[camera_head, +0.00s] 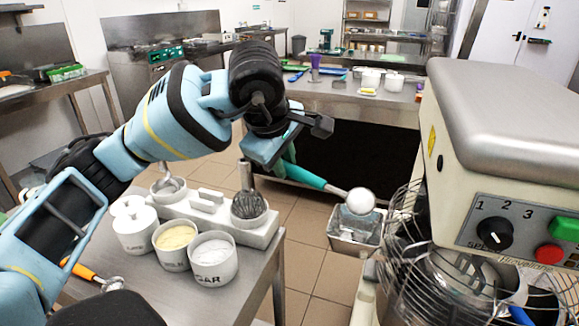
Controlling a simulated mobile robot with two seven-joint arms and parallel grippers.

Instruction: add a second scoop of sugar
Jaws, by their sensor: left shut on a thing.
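My left gripper (284,163) is shut on the teal handle of a scoop (312,181). The scoop reaches to the right, and its round head holds white sugar (361,200). The head shows over a metal chute (345,243) at the left side of the mixer's wire guard; I cannot tell the height between them. The sugar tub (214,268), with white contents, stands at the front of a rack on the steel table. The mixer bowl (445,290) is partly hidden behind the guard. My right gripper is out of view.
The mixer (500,140) fills the right side. Beside the sugar tub are a tub of yellow powder (174,238), a lidded white tub (133,226) and a whisk (250,205). An orange-handled tool (80,268) lies on the table. Tiled floor separates table and mixer.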

